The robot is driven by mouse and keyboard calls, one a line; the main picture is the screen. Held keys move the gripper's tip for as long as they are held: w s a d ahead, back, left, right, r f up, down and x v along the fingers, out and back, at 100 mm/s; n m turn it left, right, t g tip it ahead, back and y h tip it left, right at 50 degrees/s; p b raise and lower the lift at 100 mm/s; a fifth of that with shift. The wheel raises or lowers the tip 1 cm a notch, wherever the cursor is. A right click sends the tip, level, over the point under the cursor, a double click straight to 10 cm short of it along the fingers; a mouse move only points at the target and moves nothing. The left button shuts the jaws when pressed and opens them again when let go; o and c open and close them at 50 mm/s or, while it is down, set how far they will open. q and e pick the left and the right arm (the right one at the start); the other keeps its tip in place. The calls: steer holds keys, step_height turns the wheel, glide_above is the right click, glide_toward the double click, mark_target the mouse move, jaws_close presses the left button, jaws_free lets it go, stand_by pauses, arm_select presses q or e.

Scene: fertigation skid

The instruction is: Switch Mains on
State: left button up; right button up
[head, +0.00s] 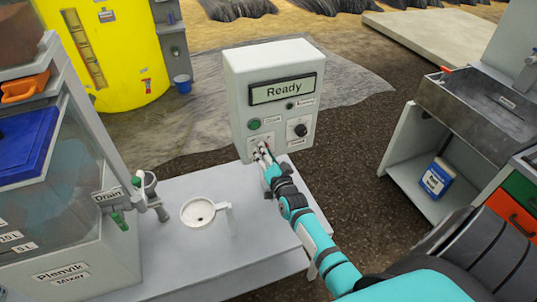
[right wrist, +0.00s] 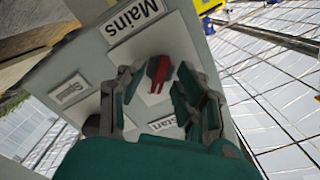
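The control box (head: 272,68) is a pale grey panel with a lit display (head: 282,90) reading "Ready". In the right wrist view, the Mains label (right wrist: 134,20) sits beside a plate with a red switch lever (right wrist: 158,74). My right gripper (head: 262,150) is at the lower left of the box face and hides most of the switch in the head view. In the right wrist view, its fingers (right wrist: 160,88) are apart, one on each side of the red lever, with visible gaps. I cannot tell whether it touches the lever. My left gripper is not in view.
Above the gripper is a green button (head: 254,124); to the right is a black knob (head: 300,130). The Plenvik mixer tank (head: 60,235) stands left, a metal sink (head: 480,100) right.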

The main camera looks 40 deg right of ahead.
steer(key=v, duration=1.2)
